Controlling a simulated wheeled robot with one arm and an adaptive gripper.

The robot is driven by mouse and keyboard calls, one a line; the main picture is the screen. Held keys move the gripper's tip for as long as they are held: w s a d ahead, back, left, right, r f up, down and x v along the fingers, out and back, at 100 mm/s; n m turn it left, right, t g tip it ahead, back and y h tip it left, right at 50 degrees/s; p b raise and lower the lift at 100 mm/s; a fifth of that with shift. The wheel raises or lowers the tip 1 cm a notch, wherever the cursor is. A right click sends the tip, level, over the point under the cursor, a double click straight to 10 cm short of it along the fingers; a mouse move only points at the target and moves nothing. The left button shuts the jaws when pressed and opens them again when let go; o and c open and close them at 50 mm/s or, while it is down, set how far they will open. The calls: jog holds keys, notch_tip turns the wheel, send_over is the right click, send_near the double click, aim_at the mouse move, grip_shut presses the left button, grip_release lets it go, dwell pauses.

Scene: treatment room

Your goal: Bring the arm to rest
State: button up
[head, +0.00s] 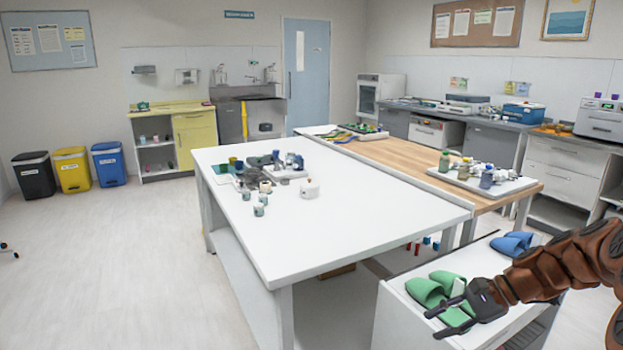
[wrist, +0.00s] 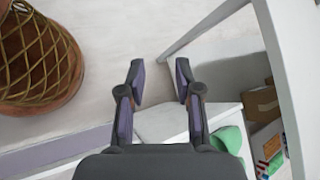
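My gripper (head: 438,323) is at the lower right in the head view, at the end of my brown arm. It is above the white cabinet (head: 392,318), near the green slippers (head: 430,290). In the wrist view my gripper (wrist: 160,82) has its two fingers spread apart, with nothing between them. Pale floor shows beyond the fingertips. I cannot tell the exact height of the gripper above the cabinet.
Blue slippers (head: 512,244) lie behind the green ones. A white table (head: 300,230) with cups and trays fills the middle, beside a wooden-topped table (head: 400,160). The floor (head: 110,260) at left is clear. A cardboard box (wrist: 262,103) shows in the wrist view.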

jog(key=s+a+r+n+g+h+p, duration=0.35)
jog(key=s+a+r+n+p, duration=0.35)
jog(key=s+a, duration=0.55)
jog(key=s+d+r+n+h+p, duration=0.1)
jog(key=s+r+n+h+p, duration=0.1)
jog(key=s, duration=0.7)
jog(key=s+d+r+n+h+p, duration=0.2)
jog(key=s+r+n+h+p, duration=0.1)
jog(key=s, duration=0.6)
jog(key=shift+s+d+n+h, duration=0.15)
jog(key=shift+d+n+h, duration=0.05)
jog(key=shift+n+h, duration=0.65)
